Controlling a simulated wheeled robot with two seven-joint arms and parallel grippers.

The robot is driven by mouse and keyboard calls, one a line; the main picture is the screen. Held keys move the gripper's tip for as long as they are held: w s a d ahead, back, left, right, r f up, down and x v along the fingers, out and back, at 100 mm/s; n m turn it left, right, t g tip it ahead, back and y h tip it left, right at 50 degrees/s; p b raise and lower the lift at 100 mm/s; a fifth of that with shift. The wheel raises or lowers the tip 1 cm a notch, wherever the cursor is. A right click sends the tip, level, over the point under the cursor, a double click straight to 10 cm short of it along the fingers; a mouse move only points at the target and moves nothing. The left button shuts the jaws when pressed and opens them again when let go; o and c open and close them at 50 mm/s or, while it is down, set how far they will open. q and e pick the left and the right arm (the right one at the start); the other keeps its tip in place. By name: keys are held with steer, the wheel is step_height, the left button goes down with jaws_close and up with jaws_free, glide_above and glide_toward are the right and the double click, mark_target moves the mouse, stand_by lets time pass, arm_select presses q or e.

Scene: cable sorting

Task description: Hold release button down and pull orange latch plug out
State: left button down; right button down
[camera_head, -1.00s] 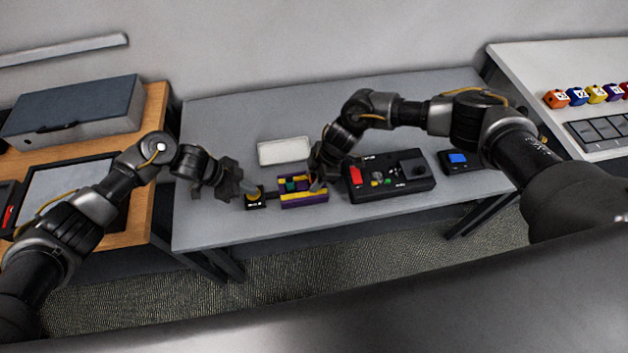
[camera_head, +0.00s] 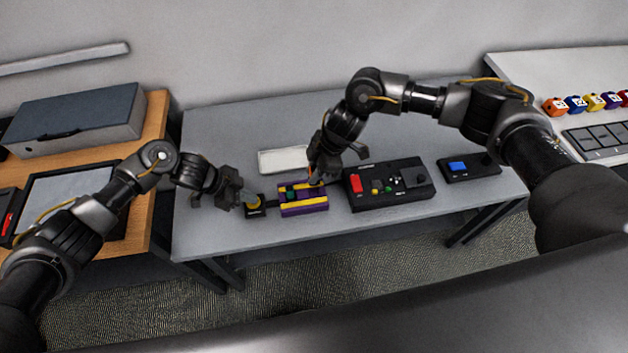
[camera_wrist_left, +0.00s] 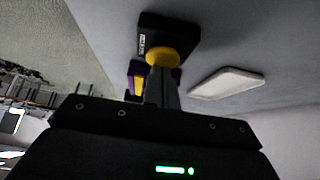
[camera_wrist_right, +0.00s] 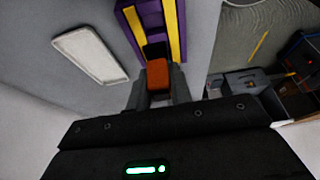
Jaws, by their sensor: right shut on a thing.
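The yellow release button (camera_head: 252,203) sits on a small black box (camera_head: 255,212); it also shows in the left wrist view (camera_wrist_left: 162,57). My left gripper (camera_head: 245,192) has its fingers together, with their tips at the button. The purple and yellow block (camera_head: 304,209) stands just right of the box. My right gripper (camera_head: 316,180) is at the block's far side. In the right wrist view its fingers are shut on the orange latch plug (camera_wrist_right: 158,76), beside a dark opening in the block (camera_wrist_right: 178,20). I cannot tell whether the plug's end is still inside.
A white tray (camera_head: 283,161) lies behind the block. The grey table's back (camera_head: 260,115) is clear.

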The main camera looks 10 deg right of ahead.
steer(key=shift+r, duration=1.15)
arm_select(q)
step_height(320, 180, up, 9)
stand_by(0.6)
stand_by(0.5)
